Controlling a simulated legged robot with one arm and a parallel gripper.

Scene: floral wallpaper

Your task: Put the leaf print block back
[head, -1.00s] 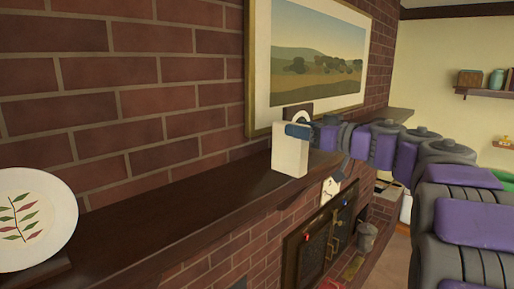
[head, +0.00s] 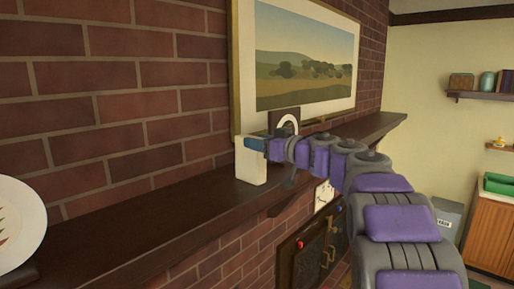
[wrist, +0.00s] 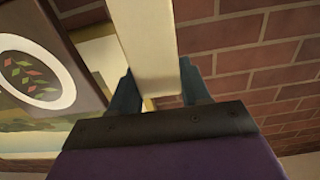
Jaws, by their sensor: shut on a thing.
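A cream block (head: 250,165) is upright in my gripper (head: 252,144), low over the mantel shelf in the head view. I cannot tell whether its base touches the shelf. In the wrist view the same block (wrist: 150,45) sits between the two blue fingers of my gripper (wrist: 158,85), which is shut on it. Its visible faces are plain; no leaf print shows on them. A dark panel with a white round (head: 285,122) stands just behind and right of the block. In the wrist view that panel's white oval (wrist: 40,84) carries small red and green leaves.
The dark mantel shelf (head: 120,222) is clear between the block and a white leaf-patterned plate (head: 18,225) at the far left. A framed landscape (head: 300,60) hangs on the brick wall behind. A fireplace door (head: 305,250) is below.

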